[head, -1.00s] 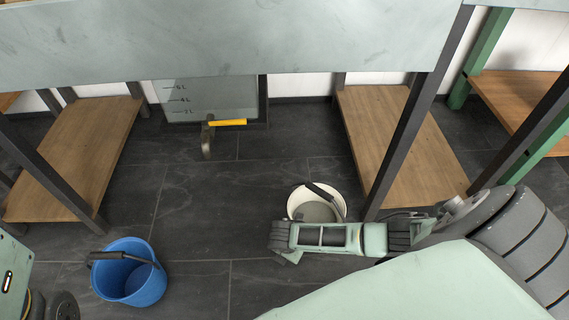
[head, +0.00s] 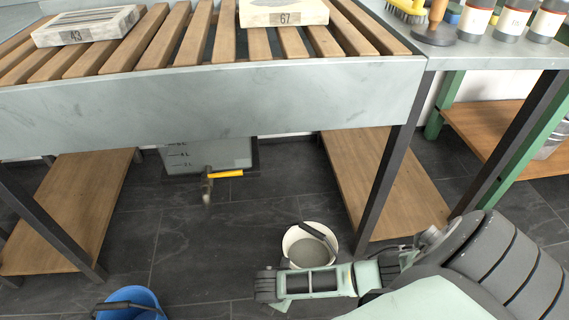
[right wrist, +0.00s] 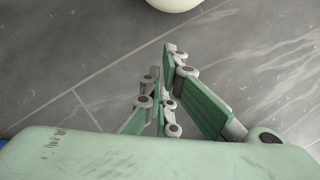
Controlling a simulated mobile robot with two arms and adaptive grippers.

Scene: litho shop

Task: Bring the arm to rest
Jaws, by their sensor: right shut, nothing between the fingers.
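My right arm comes in from the right in the head view, bent low in front of the bench. My right gripper (head: 272,287) hangs low over the dark tiled floor, close in front of the white bucket. In the right wrist view the right gripper (right wrist: 160,92) has its fingers together with nothing between them. My left gripper is not in view.
A white bucket (head: 292,241) and a blue bucket (head: 128,296) stand on the floor. The slatted bench (head: 215,105) has wooden shelves (head: 385,185) below. A tank (head: 205,158) with a yellow-handled tap (head: 226,174) sits beneath.

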